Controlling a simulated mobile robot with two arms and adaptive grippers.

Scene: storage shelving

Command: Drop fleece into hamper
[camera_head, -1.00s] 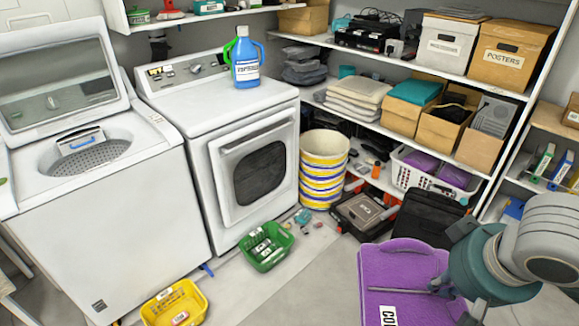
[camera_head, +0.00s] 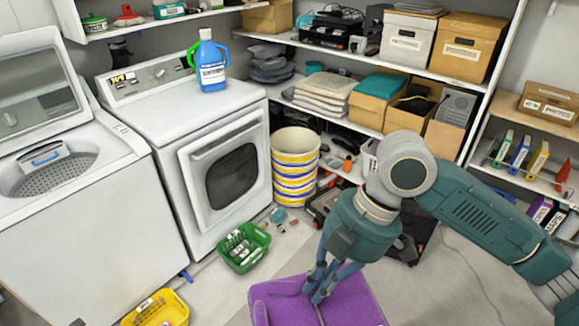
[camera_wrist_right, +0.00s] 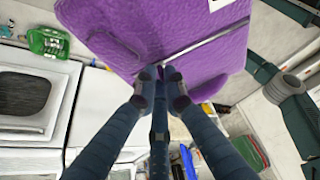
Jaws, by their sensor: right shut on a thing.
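The purple fleece (camera_head: 318,302) is a thick, folded-looking bundle at the bottom of the head view. It also fills the top of the right wrist view (camera_wrist_right: 150,35), where a corner of a white label shows. My right gripper (camera_head: 320,284) is shut on the fleece at its edge; its fingertips (camera_wrist_right: 165,78) meet there in the wrist view. The likely hamper is a tall round bin (camera_head: 295,147) with a white top and yellow, white and blue bands. It stands on the floor beside the dryer, beyond and left of the fleece. My left gripper is not in view.
A green basket (camera_head: 243,247) of small items and a yellow basket (camera_head: 157,308) sit on the floor near the white dryer (camera_head: 195,130). A blue detergent bottle (camera_head: 210,65) stands on the dryer. Loaded shelves (camera_head: 455,72) line the back wall.

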